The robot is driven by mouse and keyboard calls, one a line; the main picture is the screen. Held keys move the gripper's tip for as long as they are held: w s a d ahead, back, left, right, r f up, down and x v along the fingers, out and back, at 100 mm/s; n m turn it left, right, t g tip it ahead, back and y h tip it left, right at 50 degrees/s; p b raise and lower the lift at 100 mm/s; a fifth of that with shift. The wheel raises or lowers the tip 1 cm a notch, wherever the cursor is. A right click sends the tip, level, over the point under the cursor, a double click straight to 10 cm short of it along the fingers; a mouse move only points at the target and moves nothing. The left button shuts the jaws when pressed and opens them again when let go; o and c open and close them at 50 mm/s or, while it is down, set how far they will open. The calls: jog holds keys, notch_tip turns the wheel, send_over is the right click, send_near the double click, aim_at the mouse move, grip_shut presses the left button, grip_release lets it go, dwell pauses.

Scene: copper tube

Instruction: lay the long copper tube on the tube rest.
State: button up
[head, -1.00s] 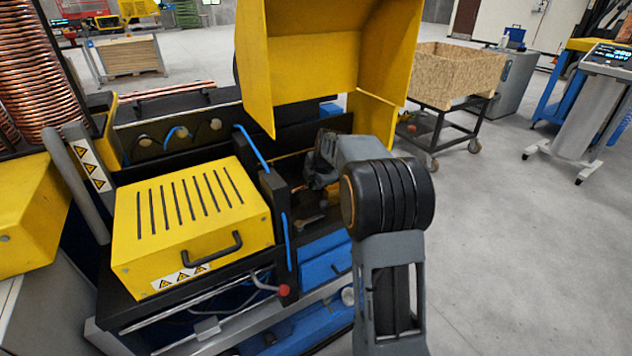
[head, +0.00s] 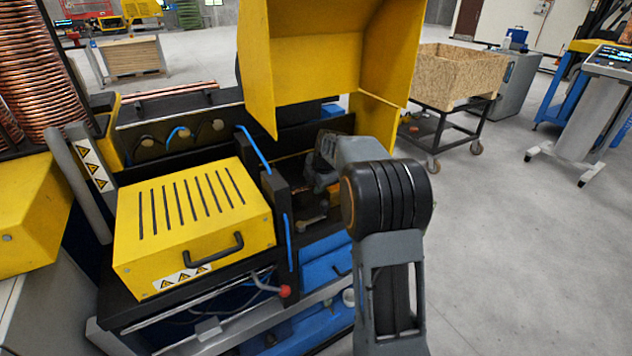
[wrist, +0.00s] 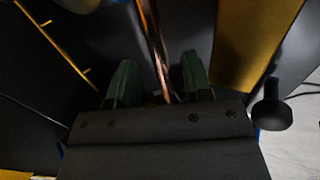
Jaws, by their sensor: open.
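In the wrist view a long thin copper tube (wrist: 154,45) runs down between the two green fingers of my gripper (wrist: 158,82). The fingers are apart, with a gap on each side of the tube, and do not grip it. The tube's lower end is hidden by my gripper's body. In the head view my arm reaches into the machine below the raised yellow hood, and the fingertips are hidden. Copper-coloured tubes (head: 176,89) lie along the top of the black machine at the back. I cannot tell for sure which part is the tube rest.
The raised yellow hood (head: 318,65) hangs close above my arm. A yellow slotted cover (head: 192,225) stands left of it. Copper coils (head: 45,75) are at far left. A chipboard box (head: 455,75) on a cart stands beyond, with clear floor at right.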

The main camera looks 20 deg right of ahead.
jog(key=v, duration=1.3)
jog(key=shift+r, duration=0.4)
jog(key=shift+s, duration=0.1)
jog(key=s+a+f+m+p, duration=0.1)
jog(key=s+a+f+m, duration=0.1)
jog(key=s+a+m, duration=0.2)
jog(key=s+a+f+m+g+p, duration=0.1)
jog(key=s+a+f+m, duration=0.2)
jog(key=s+m, duration=0.6)
jog(key=s+a+f+m+p, duration=0.1)
jog(key=s+a+f+m, duration=0.1)
jog(key=s+a+m, duration=0.4)
jog(key=shift+s+f+g+h, duration=0.25)
jog(key=shift+s+g+h, duration=0.05)
jog(key=shift+s, duration=2.4)
